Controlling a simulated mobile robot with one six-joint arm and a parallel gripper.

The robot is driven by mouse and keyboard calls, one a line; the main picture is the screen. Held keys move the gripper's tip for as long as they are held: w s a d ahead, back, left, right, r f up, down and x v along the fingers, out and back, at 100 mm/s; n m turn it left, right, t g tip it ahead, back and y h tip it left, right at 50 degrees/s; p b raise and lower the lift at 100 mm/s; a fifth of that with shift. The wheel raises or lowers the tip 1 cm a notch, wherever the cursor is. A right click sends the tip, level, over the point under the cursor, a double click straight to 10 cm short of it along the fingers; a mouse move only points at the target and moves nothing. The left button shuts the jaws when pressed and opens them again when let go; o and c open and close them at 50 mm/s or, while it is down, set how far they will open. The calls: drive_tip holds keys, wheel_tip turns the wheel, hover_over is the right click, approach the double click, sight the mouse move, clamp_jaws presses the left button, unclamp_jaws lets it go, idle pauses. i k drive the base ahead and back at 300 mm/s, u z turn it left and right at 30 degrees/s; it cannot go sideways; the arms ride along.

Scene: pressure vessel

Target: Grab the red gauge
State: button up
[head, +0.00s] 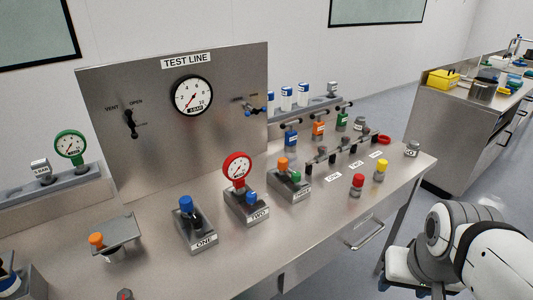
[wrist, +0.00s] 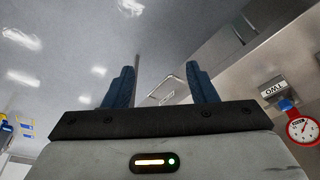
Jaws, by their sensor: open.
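The red gauge (head: 236,170) has a round white dial and stands upright on a grey block labelled TWO (head: 247,208), beside a small blue knob (head: 251,198). In the wrist view the red gauge (wrist: 302,129) is at the right edge, upside down, below the TWO block (wrist: 286,89). My gripper (wrist: 160,85) is open, with two blue fingers apart and nothing between them. The gauge is to the right of the fingers, not between them. In the head view my arm is at the lower right, off the bench, and its fingers cannot be made out.
The ONE block (head: 196,232) with a blue knob stands left of the gauge, and another block (head: 289,188) with orange and green knobs stands right. The TEST LINE panel (head: 170,140) rises behind. A drawer handle (head: 364,235) sticks out from the bench front.

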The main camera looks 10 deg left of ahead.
sight(238, 165)
drive_tip(key=z, duration=1.8)
drive_tip(key=i, duration=1)
drive_tip(key=u, duration=4.15)
drive_tip(key=i, duration=0.6)
drive_tip(key=z, duration=0.25)
